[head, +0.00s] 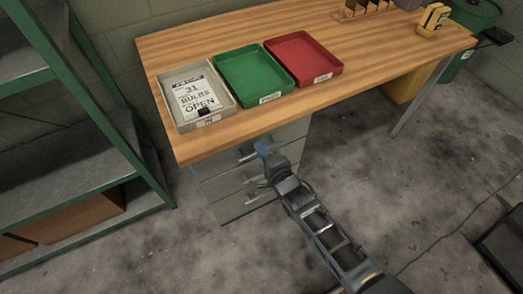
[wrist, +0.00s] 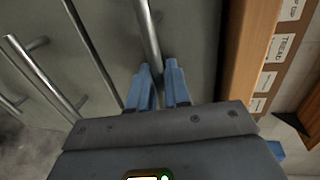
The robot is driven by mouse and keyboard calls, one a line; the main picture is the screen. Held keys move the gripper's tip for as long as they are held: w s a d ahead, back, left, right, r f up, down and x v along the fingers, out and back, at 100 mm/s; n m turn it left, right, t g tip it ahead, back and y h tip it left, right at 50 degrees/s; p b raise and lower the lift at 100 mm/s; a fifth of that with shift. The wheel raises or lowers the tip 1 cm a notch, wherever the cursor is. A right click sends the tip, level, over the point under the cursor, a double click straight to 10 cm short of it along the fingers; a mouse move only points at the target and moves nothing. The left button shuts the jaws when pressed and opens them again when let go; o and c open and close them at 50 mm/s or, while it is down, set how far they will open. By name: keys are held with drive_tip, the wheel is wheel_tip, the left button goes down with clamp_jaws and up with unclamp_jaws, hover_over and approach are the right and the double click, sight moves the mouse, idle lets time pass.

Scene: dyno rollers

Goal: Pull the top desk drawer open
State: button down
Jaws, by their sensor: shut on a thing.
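The desk (head: 350,55) has a wooden top and a grey drawer unit (head: 225,188) under its left part. The top drawer (head: 228,160) is the one just below the desktop, and its front lies close to the unit's face. In the wrist view its bar handle (wrist: 148,32) runs down to my gripper (wrist: 160,80). The blue fingers are shut on this handle, one on each side of it. In the head view my gripper (head: 262,149) is at the top drawer's front, and my arm hides part of the lower drawers. A lower drawer's handle (wrist: 45,75) shows at left in the wrist view.
A grey tray (head: 225,106) with a paper sign, a green tray (head: 282,86) and a red tray (head: 335,70) stand on the desktop. A green shelf rack (head: 110,110) stands at left. The floor (head: 310,210) before the drawers is clear.

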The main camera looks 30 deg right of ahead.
idle(0.4)
drive_tip(key=s+p, duration=0.3)
drive_tip(key=s, duration=3.5)
drive_tip(key=shift+s, duration=0.15)
drive_tip(key=c, duration=1.3)
unclamp_jaws()
drive_tip(key=s+r, duration=0.1)
drive_tip(key=s, duration=0.6)
drive_tip(key=shift+s+r+b, duration=0.25)
drive_tip(key=shift+s+b, duration=0.1)
drive_tip(key=shift+b, duration=0.05)
